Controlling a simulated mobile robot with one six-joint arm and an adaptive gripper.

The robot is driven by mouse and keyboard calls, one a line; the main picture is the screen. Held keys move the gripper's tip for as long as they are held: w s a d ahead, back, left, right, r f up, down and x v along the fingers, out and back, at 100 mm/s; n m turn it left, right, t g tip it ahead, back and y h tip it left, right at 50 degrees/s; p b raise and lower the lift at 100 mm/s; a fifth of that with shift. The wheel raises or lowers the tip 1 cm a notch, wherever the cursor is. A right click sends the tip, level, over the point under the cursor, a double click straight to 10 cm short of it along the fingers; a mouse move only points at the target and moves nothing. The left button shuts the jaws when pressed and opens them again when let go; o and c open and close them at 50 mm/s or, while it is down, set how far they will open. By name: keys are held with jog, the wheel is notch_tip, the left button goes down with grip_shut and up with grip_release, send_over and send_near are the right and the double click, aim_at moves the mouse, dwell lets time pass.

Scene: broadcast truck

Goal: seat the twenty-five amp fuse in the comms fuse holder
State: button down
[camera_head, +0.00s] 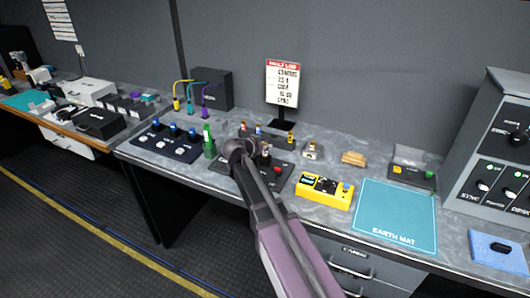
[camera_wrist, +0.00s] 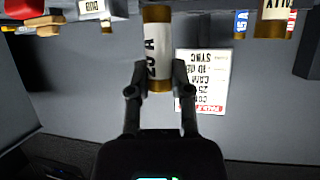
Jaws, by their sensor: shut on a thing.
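My gripper (camera_wrist: 159,78) is shut on a fuse (camera_wrist: 157,42), a brass-ended cylinder with a white label. The label is turned sideways and ends in an A; its number is hard to read. In the head view my arm covers part of a dark fuse panel (camera_head: 221,167) with a red button (camera_head: 277,170), and the gripper is over that panel. Small brass-and-coloured pieces stand along its back, one of them yellow (camera_head: 291,137). A brass piece marked TALLY (camera_wrist: 276,24) shows at the wrist view's upper right. I cannot make out which holder is the comms one.
A fault card (camera_head: 283,82) stands at the back. A yellow meter (camera_head: 324,190), a teal earth mat (camera_head: 395,215) and a grey cabinet (camera_head: 490,150) are to the right. A blue-knobbed panel (camera_head: 165,142) and a green upright piece (camera_head: 209,140) are to the left.

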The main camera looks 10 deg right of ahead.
aim_at(266, 151)
jog(key=shift+w, duration=0.1)
jog(key=shift+w+d, duration=0.1)
jog(key=shift+w, duration=0.15)
jog(key=shift+w+d+f+b, duration=0.1)
jog(key=shift+w+f+b, duration=0.05)
jog(key=shift+f+b, duration=0.35)
jog(key=shift+w+d+f+b, duration=0.1)
jog(key=shift+f+b, duration=1.25)
jog(key=shift+f, duration=0.15)
jog(key=c, duration=0.5)
grip_release()
jog(key=shift+c, duration=0.2)
jog(key=shift+r, duration=0.25)
